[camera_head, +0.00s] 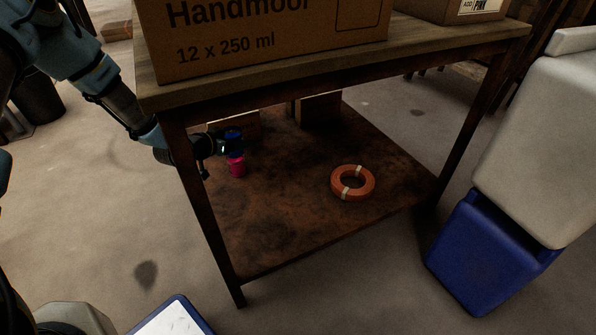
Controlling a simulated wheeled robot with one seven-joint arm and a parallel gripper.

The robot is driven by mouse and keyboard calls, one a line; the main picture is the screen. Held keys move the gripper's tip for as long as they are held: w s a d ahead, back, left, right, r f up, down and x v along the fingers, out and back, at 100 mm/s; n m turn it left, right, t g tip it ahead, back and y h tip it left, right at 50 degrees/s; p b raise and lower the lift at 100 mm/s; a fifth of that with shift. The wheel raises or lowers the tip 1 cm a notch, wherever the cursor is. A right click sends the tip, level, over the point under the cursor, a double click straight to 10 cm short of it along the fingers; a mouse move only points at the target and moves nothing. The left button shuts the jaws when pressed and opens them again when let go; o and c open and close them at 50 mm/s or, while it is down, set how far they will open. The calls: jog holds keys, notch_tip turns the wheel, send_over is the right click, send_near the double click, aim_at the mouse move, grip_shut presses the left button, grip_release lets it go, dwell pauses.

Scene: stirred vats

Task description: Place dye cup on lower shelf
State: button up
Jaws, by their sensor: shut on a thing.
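A small pink-magenta dye cup (237,168) is at the left part of the lower shelf (290,225) of the wooden table. My gripper (232,148) reaches in from the left, past the table's left leg, and is shut on the cup from above and behind. The cup looks upright. Its base is at or just above the shelf; I cannot tell whether it touches. The fingertips are small and dark in this view, and they hide the cup's upper part.
An orange ring with pale bands (353,182) lies on the shelf to the right. Cardboard boxes (320,110) stand at the shelf's back, and a large box (265,35) stands on the tabletop. The shelf's front middle is clear. A blue and white container (490,250) stands at right.

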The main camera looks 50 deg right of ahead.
aim_at(278, 181)
jog(key=s+d+f+m+g+b, duration=0.4)
jog(key=s+d+f+b, duration=0.25)
jog(key=d+b, duration=0.3)
jog(key=f+b, duration=0.2)
jog(key=f, duration=0.1)
jog(key=f+b, duration=0.2)
jog(key=f, duration=0.2)
jog(key=f+b, duration=0.2)
jog(key=f, duration=0.1)
jog(key=shift+w+f, duration=0.15)
jog(key=shift+w, duration=0.2)
jog(key=shift+f, duration=0.1)
jog(key=o, duration=1.5)
jog(key=shift+a+r, duration=0.25)
jog(key=p+v, duration=0.5)
jog(key=v, duration=0.5)
jog(key=shift+w+a+r, duration=0.1)
jog(key=shift+w, duration=0.05)
jog(key=shift+w+a+r, duration=0.1)
jog(key=shift+a+r, duration=0.05)
jog(key=shift+a, duration=0.45)
